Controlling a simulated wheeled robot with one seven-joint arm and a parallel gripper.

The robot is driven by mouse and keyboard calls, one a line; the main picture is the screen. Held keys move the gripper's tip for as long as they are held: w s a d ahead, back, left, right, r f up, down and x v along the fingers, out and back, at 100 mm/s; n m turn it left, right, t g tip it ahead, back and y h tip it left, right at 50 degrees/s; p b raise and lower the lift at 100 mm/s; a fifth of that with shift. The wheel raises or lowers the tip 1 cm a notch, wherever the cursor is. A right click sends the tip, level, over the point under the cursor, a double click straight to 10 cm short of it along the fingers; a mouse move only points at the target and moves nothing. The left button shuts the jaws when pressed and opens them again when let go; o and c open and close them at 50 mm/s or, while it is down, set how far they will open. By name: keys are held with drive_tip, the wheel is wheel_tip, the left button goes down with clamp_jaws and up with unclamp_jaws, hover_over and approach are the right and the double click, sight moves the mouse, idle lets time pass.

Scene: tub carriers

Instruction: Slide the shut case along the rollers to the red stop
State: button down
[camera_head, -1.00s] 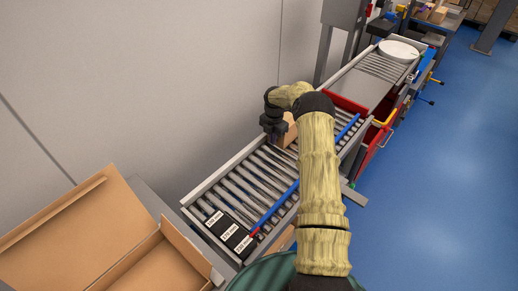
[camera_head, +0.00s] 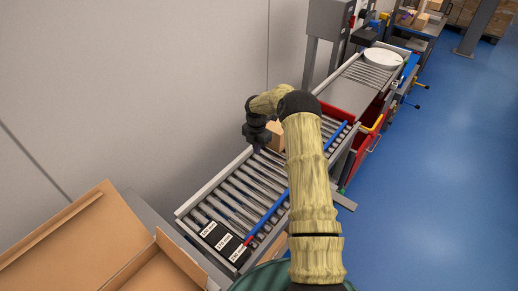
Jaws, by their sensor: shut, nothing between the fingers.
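The case (camera_head: 276,136) is a small brown cardboard box on the roller track (camera_head: 233,188). My arm hides its right part, and its lid cannot be made out. The red stop (camera_head: 338,112) is a red bar across the far end of the rollers, up and right of the case. My gripper (camera_head: 257,149) points down at the left, near side of the case, shut and empty. I cannot tell whether it touches the case.
A blue rail (camera_head: 268,215) runs along the track's right side. Black labelled blocks (camera_head: 222,240) lie at its near end. A large open carton (camera_head: 85,235) stands at the left front. Beyond the stop are a grey plate (camera_head: 345,95) and a white disc (camera_head: 383,58).

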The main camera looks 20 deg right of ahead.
wheel_tip(320, 180, up, 6)
drive_tip(key=p, duration=0.3)
drive_tip(key=s+a+r+m+t, duration=0.1)
drive_tip(key=s+a+r+m, duration=0.9)
drive_tip(key=s+r, duration=0.3)
drive_tip(key=s+a+r+m, duration=0.1)
drive_tip(key=s+r+m, duration=0.2)
drive_tip(key=s+m, duration=0.4)
drive_tip(key=s+a+r+m+t, duration=0.1)
drive_tip(key=s+a+r+m, duration=0.1)
drive_tip(key=s+m, duration=0.5)
drive_tip(key=s+r, duration=0.1)
drive_tip(key=s, duration=0.4)
drive_tip(key=shift+s+a+t, duration=0.15)
drive_tip(key=shift+s+t, duration=0.1)
drive_tip(key=shift+t, duration=0.05)
